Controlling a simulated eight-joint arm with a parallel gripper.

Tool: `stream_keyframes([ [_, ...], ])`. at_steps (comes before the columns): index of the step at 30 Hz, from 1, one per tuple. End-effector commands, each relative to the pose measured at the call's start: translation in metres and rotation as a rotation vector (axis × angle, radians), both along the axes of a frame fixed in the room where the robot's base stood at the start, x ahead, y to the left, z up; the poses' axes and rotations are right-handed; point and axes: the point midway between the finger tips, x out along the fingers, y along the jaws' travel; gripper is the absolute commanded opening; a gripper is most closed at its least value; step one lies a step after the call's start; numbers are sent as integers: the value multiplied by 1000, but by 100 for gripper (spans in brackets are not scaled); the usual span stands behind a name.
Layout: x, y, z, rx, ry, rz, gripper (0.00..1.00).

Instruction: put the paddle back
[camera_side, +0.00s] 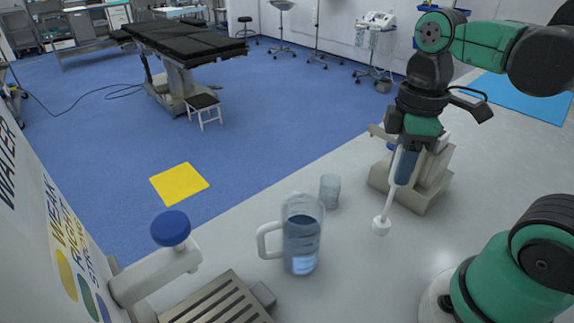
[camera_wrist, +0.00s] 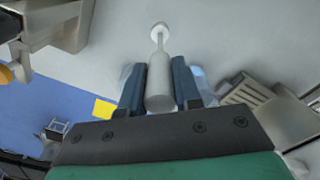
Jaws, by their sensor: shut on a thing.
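The paddle (camera_side: 382,225) is a white rod with a small round head at its lower end. My gripper (camera_side: 404,166) is shut on its handle and holds it pointing down, slightly tilted, over the light counter. In the wrist view, the thick grey-white handle (camera_wrist: 159,94) lies between the two blue fingers of my gripper (camera_wrist: 159,68), with the round head beyond them. A beige block-like stand (camera_side: 425,190) is behind and beside my gripper, partly hidden by it. I cannot tell whether the head touches the counter.
A clear pitcher (camera_side: 301,240) with water and a handle stands left of the paddle. A small glass (camera_side: 330,191) is behind it. At front left are a slatted tray (camera_side: 218,302) and a pale fixture with a blue knob (camera_side: 171,228).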

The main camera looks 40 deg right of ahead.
Motion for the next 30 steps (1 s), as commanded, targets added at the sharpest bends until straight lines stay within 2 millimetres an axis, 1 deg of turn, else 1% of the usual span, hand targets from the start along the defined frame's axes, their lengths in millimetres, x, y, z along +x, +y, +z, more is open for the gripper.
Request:
stream_keyframes([
  [6,0,0,-25,0,0,0,0],
  [9,0,0,-32,0,0,0,0],
  [21,0,0,-37,0,0,0,0],
  [22,0,0,-37,0,0,0,33],
  [23,0,0,-37,0,0,0,42],
  [24,0,0,-37,0,0,0,53],
  [25,0,0,-37,0,0,0,59],
  [30,0,0,-37,0,0,0,59],
])
